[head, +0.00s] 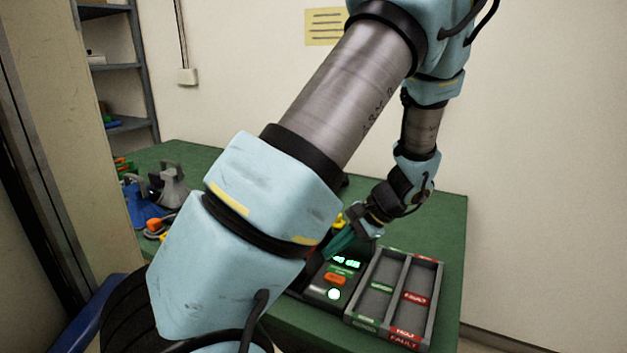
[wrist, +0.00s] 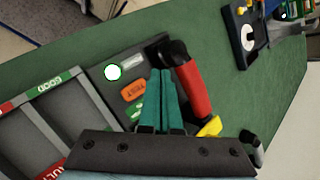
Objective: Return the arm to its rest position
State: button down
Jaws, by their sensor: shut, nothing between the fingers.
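My gripper (head: 330,252) has teal fingers and is shut and empty. In the head view it hangs over the dark tester box (head: 318,291), with its fingertips near the green lit display (head: 346,261). In the wrist view the closed gripper (wrist: 160,73) points across the tester box (wrist: 108,70); I cannot tell whether it touches. My arm crosses the middle of the head view and hides part of the table.
A grey divided tray (head: 438,290) with green GOOD and red FAULT labels stands right of the tester box. Blue and grey items (head: 172,186) stand at the left of the green table (head: 437,215). A wall is behind. The table's right back is clear.

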jog(key=s+a+r+n+h, duration=0.3)
jog(key=a+r+n+h, duration=0.1)
jog(key=a+n, duration=0.1)
jog(key=s+a+r+n+h, duration=0.3)
jog(key=a+r+n+h, duration=0.1)
jog(key=a, duration=0.3)
jog(key=shift+s+r+n, duration=0.25)
jog(key=shift+s+n, duration=0.15)
jog(key=shift+n, duration=0.1)
